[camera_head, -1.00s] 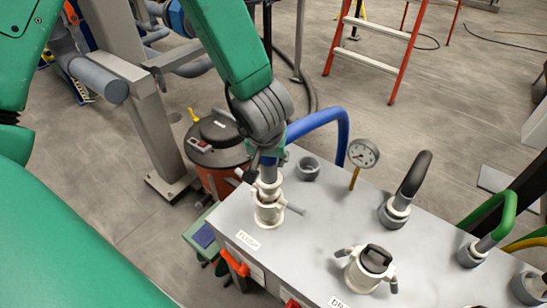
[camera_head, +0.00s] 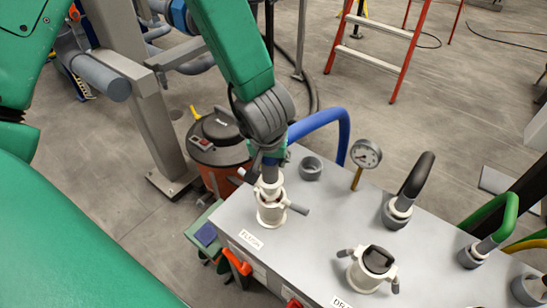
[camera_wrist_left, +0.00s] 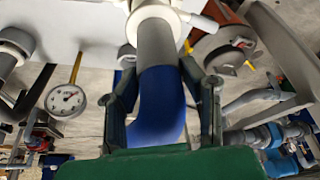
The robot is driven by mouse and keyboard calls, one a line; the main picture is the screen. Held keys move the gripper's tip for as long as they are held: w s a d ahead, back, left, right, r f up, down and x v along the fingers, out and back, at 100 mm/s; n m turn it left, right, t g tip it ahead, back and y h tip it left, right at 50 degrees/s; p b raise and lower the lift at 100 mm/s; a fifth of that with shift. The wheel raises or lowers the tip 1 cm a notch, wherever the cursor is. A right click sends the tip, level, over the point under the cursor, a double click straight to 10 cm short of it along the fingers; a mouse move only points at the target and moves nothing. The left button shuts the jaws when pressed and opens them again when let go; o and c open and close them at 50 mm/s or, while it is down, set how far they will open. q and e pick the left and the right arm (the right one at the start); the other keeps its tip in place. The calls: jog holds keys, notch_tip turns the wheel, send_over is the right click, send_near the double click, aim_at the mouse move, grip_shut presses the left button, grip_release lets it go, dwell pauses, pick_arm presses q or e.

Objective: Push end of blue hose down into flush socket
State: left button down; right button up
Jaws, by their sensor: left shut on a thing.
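The blue hose (camera_head: 335,122) arches up from behind the grey panel box and bends down into my left gripper (camera_head: 271,163). The gripper is shut on the hose near its grey end. In the left wrist view the fingers (camera_wrist_left: 161,88) stand on both sides of the blue hose (camera_wrist_left: 160,105), and its grey end piece (camera_wrist_left: 156,45) meets the white socket collar. The flush socket (camera_head: 271,211), a white fitting with side levers, stands beside the FLUSH label (camera_head: 251,239). The hose end is in line with the socket top; its depth inside is hidden. My right gripper is not in view.
The grey panel box (camera_head: 330,225) also carries a pressure gauge (camera_head: 366,154), an empty grey socket (camera_head: 311,168), a black hose (camera_head: 416,175), a green hose (camera_head: 490,213) and a second white fitting with a black cap (camera_head: 378,261). An orange drum (camera_head: 218,150) stands behind left.

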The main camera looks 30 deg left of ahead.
pick_arm(q)
jog(key=shift+a, duration=0.1)
jog(key=shift+d+r+p, duration=0.1)
jog(key=shift+d+p, duration=0.25)
jog(key=shift+d, duration=0.3)
jog(key=shift+a+f+b, duration=0.35)
jog(key=shift+a+f, duration=0.2)
jog(key=shift+f, duration=0.2)
jog(key=shift+d+f, duration=0.35)
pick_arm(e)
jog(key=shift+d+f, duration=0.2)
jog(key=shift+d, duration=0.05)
pick_arm(q)
jog(key=shift+a, duration=0.1)
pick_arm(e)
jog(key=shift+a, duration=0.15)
